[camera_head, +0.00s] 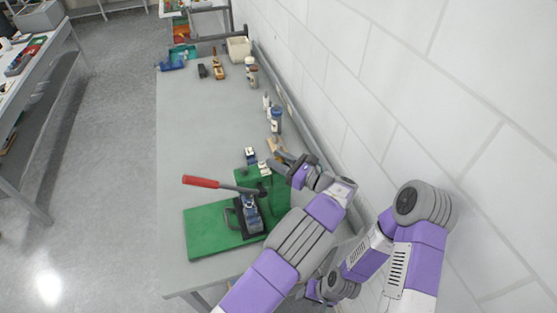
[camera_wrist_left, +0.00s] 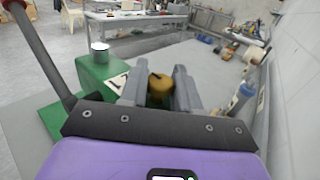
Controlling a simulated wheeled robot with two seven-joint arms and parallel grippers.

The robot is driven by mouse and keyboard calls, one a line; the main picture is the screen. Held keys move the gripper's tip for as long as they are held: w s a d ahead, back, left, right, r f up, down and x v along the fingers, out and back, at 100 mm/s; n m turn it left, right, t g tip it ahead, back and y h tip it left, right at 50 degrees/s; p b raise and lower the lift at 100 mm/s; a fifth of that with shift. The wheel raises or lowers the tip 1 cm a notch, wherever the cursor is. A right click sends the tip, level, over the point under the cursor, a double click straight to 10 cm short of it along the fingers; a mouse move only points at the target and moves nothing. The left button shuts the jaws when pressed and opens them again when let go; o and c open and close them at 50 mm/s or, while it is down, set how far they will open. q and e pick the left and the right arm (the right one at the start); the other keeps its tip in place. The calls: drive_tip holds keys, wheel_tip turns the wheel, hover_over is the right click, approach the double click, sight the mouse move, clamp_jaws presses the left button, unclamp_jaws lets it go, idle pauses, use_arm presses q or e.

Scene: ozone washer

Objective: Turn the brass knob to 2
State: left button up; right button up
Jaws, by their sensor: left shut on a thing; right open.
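The brass knob (camera_wrist_left: 160,86) sits between the two grey fingers of my left gripper (camera_wrist_left: 160,95) in the left wrist view, with a dark mark on its top. The fingers are shut on it. In the head view my left gripper (camera_head: 278,158) is at the far right end of the green machine; I cannot make out the knob there. The number that the knob points to is not readable. My right gripper (camera_head: 312,290) is low in the head view, mostly hidden behind my left arm, away from the knob.
The green base (camera_head: 205,232) carries a lever with a red handle (camera_head: 201,182) beside my left arm. A green housing (camera_wrist_left: 96,70) with a metal cup (camera_wrist_left: 99,52) stands left of the gripper. Bottles (camera_head: 275,120) stand near the wall. The table's middle (camera_head: 205,125) is clear.

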use_arm(q)
drive_tip(key=shift+r+n+g+y, duration=0.1)
drive_tip(key=shift+n+g+y, duration=0.4)
drive_tip(key=shift+n+g, duration=0.3)
drive_tip(key=o, duration=1)
drive_tip(key=b+v, duration=0.1)
drive_tip(key=v, duration=0.6)
drive_tip(key=shift+d, duration=0.3)
